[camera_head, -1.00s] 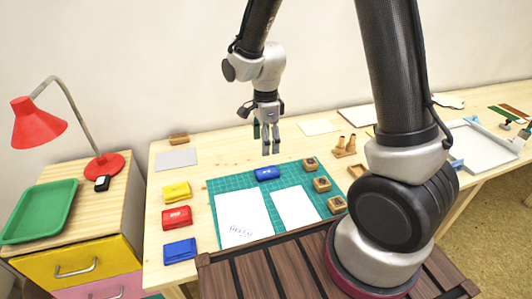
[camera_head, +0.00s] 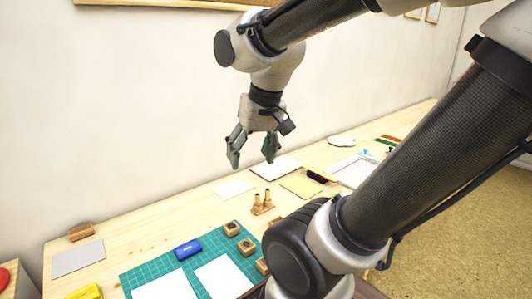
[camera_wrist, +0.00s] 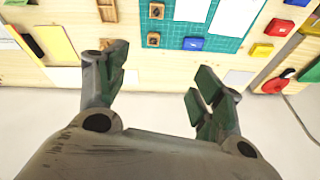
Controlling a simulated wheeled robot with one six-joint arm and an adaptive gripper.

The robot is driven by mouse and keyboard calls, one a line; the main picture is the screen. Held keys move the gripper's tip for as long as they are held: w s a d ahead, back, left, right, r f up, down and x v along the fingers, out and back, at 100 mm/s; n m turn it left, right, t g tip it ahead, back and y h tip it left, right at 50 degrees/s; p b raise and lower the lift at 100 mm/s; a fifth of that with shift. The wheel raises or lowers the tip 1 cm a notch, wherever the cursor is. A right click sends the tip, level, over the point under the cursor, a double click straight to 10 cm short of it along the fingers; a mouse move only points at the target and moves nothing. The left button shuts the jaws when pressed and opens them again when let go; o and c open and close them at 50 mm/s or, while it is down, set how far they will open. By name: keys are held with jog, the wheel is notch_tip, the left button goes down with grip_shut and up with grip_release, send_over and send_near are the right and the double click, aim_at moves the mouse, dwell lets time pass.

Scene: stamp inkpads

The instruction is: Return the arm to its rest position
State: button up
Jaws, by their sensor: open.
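My gripper (camera_head: 252,163) is raised well above the table in the head view, near the wall. Its two fingers are spread apart with nothing between them. The wrist view also shows the open, empty fingers (camera_wrist: 160,95), with the table beyond them. My arm reaches across the upper right of the head view and hides part of the table.
The wooden table (camera_head: 130,233) bears a green cutting mat (camera_head: 213,243) with white sheets, a blue inkpad (camera_head: 187,249) and wooden stamps. A yellow inkpad (camera_head: 84,292) and a grey sheet (camera_head: 78,258) lie left. A wooden holder (camera_head: 262,204) stands behind the mat.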

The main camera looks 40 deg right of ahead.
jog(key=s+n, duration=0.1)
jog(key=s, duration=0.1)
jog(key=s+d+r+n, duration=0.1)
jog(key=shift+s+d+n+t, duration=0.1)
jog(key=shift+s+n+t, duration=0.2)
jog(key=shift+s, duration=0.1)
